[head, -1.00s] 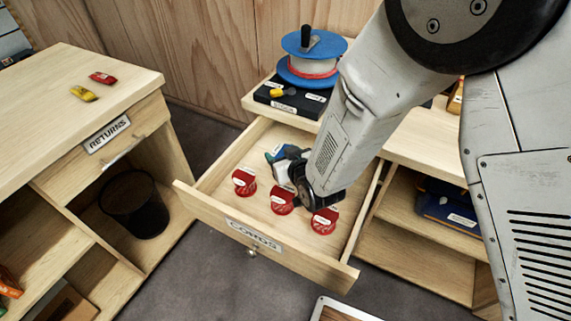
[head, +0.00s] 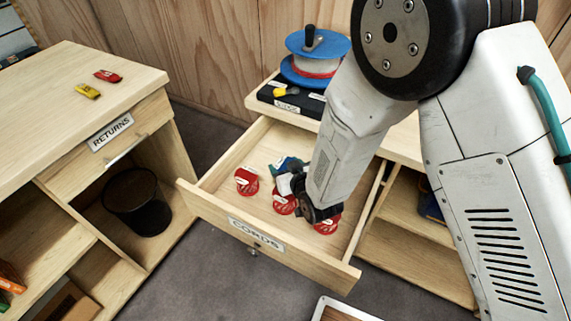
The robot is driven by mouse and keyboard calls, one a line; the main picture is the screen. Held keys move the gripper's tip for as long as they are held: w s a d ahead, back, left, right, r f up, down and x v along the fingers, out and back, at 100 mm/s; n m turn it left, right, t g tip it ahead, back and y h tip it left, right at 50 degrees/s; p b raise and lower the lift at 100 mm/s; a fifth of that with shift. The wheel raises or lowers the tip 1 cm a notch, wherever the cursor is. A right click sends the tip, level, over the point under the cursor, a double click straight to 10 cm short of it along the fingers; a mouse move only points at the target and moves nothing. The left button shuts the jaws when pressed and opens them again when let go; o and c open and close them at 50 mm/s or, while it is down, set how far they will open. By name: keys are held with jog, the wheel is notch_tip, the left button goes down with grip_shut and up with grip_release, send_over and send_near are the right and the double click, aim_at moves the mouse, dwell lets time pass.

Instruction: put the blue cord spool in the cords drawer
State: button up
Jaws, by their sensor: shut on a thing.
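The cords drawer (head: 217,204) is pulled open, with a CORDS label on its front. Three red spools (head: 246,181) lie in a slanting row on its floor. My gripper (head: 287,176) reaches down inside the drawer, behind the middle red spool. It is shut on the blue cord spool (head: 288,162), of which only a blue-teal part shows beyond the fingers. The rest is hidden by the gripper and wrist. I cannot tell whether the spool touches the drawer floor. My wrist partly covers the middle and right red spools.
A large blue reel (head: 318,42) and a black case (head: 291,97) stand on the counter behind the drawer. The returns cabinet (head: 110,135) is at left, with a red and a yellow item on top. A black bin (head: 137,203) stands in its lower bay. The drawer's left rear floor is clear.

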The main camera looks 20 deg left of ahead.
jog(key=o, duration=1)
jog(key=shift+r, duration=0.35)
jog(key=v, duration=1.2)
jog(key=shift+r, duration=0.3)
